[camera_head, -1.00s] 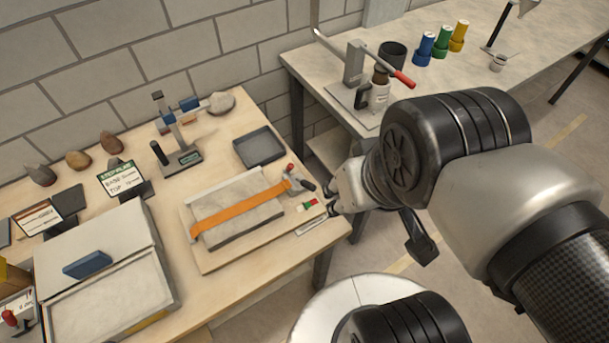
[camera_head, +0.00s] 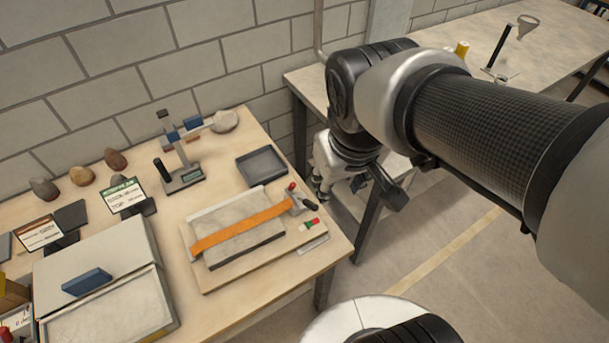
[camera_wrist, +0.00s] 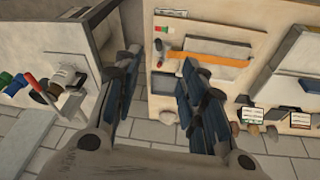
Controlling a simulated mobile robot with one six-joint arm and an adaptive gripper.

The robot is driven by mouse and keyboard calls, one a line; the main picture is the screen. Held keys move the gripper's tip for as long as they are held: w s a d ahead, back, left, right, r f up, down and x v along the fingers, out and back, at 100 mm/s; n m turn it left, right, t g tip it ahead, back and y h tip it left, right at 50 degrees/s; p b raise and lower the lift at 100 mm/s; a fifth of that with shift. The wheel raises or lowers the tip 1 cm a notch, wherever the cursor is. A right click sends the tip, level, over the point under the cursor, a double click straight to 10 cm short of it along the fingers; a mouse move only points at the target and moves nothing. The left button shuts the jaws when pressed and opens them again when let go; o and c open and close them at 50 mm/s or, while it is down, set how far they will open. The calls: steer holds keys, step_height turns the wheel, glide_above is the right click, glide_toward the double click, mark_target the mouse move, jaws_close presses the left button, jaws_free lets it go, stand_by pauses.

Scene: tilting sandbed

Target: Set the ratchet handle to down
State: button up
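The ratchet (camera_head: 301,204) sits at the right end of an orange strap (camera_head: 240,227), on a board with a grey slab. Its red-tipped handle (camera_head: 292,187) sticks up from the metal body, leaning slightly left. My gripper (camera_head: 321,190) is right of the ratchet, past the table's right edge and apart from it. In the wrist view my gripper (camera_wrist: 158,66) is open with nothing between its fingers. The strap (camera_wrist: 215,60) also shows there; its ratchet end is small and hard to make out beside the right finger.
A red-and-green marker (camera_head: 310,224) and a metal strip (camera_head: 313,245) lie beside the ratchet. A grey tray (camera_head: 262,166) is behind the board. A balance-like stand (camera_head: 182,170) is farther left. A second table (camera_head: 306,90) stands behind my arm, with a gap between the tables.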

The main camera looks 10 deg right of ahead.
steer(key=w+a+f+n+g, duration=0.1)
steer(key=w+f+n+g, duration=0.1)
steer(key=w+f, duration=0.55)
steer(key=n+h, duration=0.1)
glide_toward(312, 203)
steer(key=f+b, duration=0.1)
steer(key=f, duration=0.2)
steer(key=d+f+b, duration=0.1)
steer(key=f+b, duration=0.1)
steer(key=f, duration=0.2)
steer(key=w+f+b, duration=0.1)
steer(key=f+b, duration=0.1)
steer(key=f, duration=0.2)
steer(key=shift+d+f, duration=0.25)
jaws_close()
